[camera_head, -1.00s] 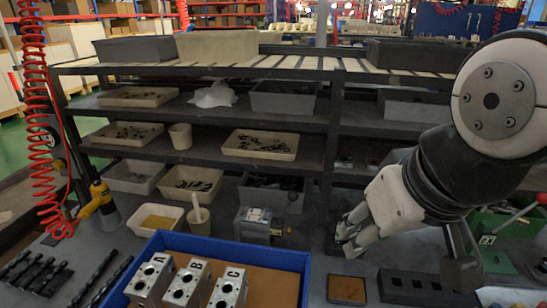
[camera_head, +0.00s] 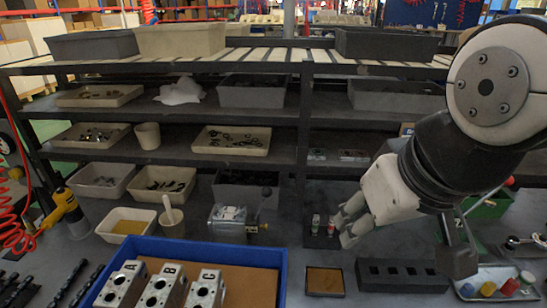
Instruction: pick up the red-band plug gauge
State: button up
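Two small upright pieces stand on the dark bench just left of my gripper. The right one has a red band and looks like the red-band plug gauge (camera_head: 331,225). The left one has a green band, a second gauge (camera_head: 315,224). My gripper (camera_head: 342,229) reaches in from the right, fingers pointing left and down. Its fingers look apart, with nothing visible between them. The fingertips are close to the right side of the red-banded piece; whether they touch it I cannot tell.
A blue tray (camera_head: 281,262) with lettered metal valve blocks is at the front left. A brown square pad (camera_head: 325,281) and a dark slotted block (camera_head: 401,275) lie in front of the gripper. A metal vise-like fixture (camera_head: 232,224) stands to the left. A shelf rack rises behind.

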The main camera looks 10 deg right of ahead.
aim_at(330, 224)
jog(key=z, duration=0.4)
jog(key=k+j+z, duration=0.2)
jog(key=j, duration=0.3)
jog(key=k, duration=0.55)
